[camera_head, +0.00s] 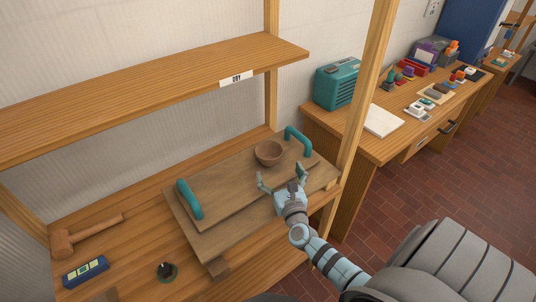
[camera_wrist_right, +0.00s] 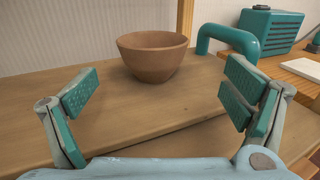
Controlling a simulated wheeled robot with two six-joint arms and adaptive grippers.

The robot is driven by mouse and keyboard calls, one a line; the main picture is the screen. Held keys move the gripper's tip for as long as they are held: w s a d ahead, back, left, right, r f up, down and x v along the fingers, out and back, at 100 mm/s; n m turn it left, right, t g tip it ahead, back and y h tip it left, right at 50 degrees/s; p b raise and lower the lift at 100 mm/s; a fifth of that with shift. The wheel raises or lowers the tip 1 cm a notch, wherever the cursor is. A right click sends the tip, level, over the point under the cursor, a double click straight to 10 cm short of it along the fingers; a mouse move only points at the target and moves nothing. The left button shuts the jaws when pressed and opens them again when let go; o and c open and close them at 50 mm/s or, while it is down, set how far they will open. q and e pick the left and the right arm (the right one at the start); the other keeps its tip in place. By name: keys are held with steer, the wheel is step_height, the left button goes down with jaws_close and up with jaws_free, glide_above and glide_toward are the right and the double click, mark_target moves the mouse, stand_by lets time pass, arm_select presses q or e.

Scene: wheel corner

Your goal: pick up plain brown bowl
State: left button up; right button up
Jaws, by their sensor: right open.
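The plain brown bowl (camera_head: 268,153) stands upright on a wooden board (camera_head: 228,200) with teal handles, near its far right end. It also shows in the right wrist view (camera_wrist_right: 153,62), ahead of the fingers and a little left of the middle. My right gripper (camera_head: 281,181) is open and empty, just in front of the bowl and apart from it. In the right wrist view its teal finger pads (camera_wrist_right: 158,98) are wide apart, with bare board between them. My left gripper is not in view.
A teal handle (camera_head: 297,140) rises close to the bowl's right. A wooden post (camera_head: 366,95) stands right of the board. An upper shelf (camera_head: 150,92) overhangs the back left. A mallet (camera_head: 85,236) and a blue level (camera_head: 85,272) lie at the left.

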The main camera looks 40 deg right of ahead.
mark_target(266, 143)
steer(key=x, duration=0.6)
steer(key=a+b+x, duration=0.1)
steer(key=x, duration=0.2)
steer(key=shift+w+r, duration=0.3)
steer(key=shift+w, duration=0.1)
steer(key=shift+d+r, duration=0.1)
steer(key=c, duration=1.3)
